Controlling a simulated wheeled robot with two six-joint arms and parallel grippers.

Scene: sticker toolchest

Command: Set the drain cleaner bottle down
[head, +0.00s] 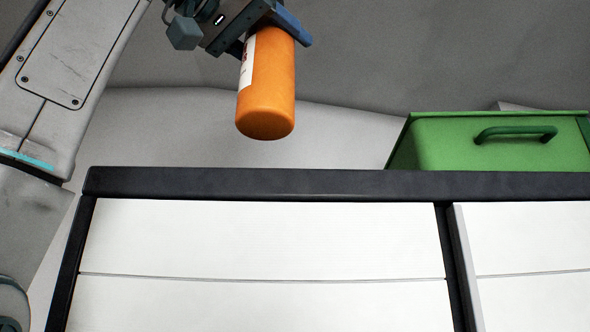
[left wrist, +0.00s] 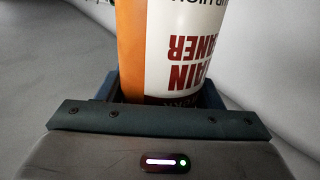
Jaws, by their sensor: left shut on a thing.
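The drain cleaner bottle (head: 267,88) is orange with a white label and is held in the air above the dark top edge of a white-fronted chest (head: 265,240). My left gripper (head: 272,32) is shut on its upper part, at the top of the head view. The bottle hangs nearly upright, slightly tilted, with its base clear of the chest. In the left wrist view the bottle (left wrist: 135,50) stands between the fingers of the left gripper (left wrist: 160,92), its label lettering upside down. The bottle's cap is hidden. My right gripper is not in view.
A green toolbox (head: 450,145) with a handle stands behind the chest's front edge at the right. The chest's dark rim (head: 240,183) runs across the view below the bottle. The chest's top surface is not visible. The space left of the toolbox looks clear.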

